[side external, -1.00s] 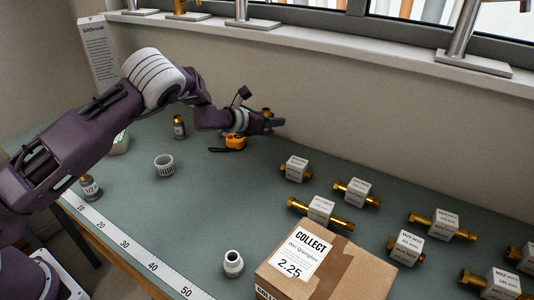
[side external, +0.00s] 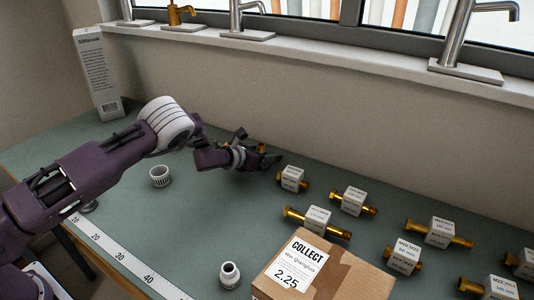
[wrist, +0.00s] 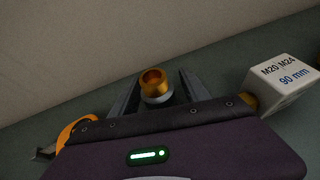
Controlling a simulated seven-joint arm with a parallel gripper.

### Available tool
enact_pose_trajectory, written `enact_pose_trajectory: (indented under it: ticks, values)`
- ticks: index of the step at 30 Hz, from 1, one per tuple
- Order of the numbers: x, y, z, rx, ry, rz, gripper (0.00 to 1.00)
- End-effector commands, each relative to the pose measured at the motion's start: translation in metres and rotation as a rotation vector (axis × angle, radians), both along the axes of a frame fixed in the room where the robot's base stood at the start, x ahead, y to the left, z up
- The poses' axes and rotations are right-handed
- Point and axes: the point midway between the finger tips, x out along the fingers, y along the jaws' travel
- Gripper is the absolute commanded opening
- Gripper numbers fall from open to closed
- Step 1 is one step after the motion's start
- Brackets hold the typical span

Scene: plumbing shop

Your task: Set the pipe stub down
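The pipe stub (wrist: 155,88) is a short upright piece with a copper-gold open top and a pale grey collar below. In the wrist view it stands between the two dark fingers of my gripper (wrist: 159,88), with a narrow gap seeming to show on each side. In the side view my gripper (side external: 270,161) is low over the far part of the bench near the wall, and the stub's gold top (side external: 262,147) shows just above the fingers. The stub's lower end is hidden, so its contact with the bench cannot be seen.
A white-labelled block on a brass fitting (side external: 292,178) sits just right of my gripper. An orange tape measure (wrist: 73,133) lies close on the left in the wrist view. Several more labelled fittings and a cardboard box (side external: 338,272) fill the right side.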

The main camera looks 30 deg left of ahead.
Motion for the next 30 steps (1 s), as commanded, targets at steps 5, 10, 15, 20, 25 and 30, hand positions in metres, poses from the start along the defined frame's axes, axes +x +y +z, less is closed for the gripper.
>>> enact_pose_trajectory:
  ticks: [5,10,15,20,25,30]
  values:
    - [-0.005,0.001,0.002,0.0,0.0,0.0,0.54]
    - [-0.031,0.008,0.014,0.0,0.001,0.003,0.54]
    - [-0.067,0.016,0.029,0.0,0.001,0.004,0.54]
    - [-0.095,0.023,0.041,0.0,0.0,0.002,0.54]
    - [-0.107,0.026,0.046,0.0,0.0,0.0,0.54]
    - [-0.108,0.026,0.047,-0.002,-0.001,0.003,0.54]
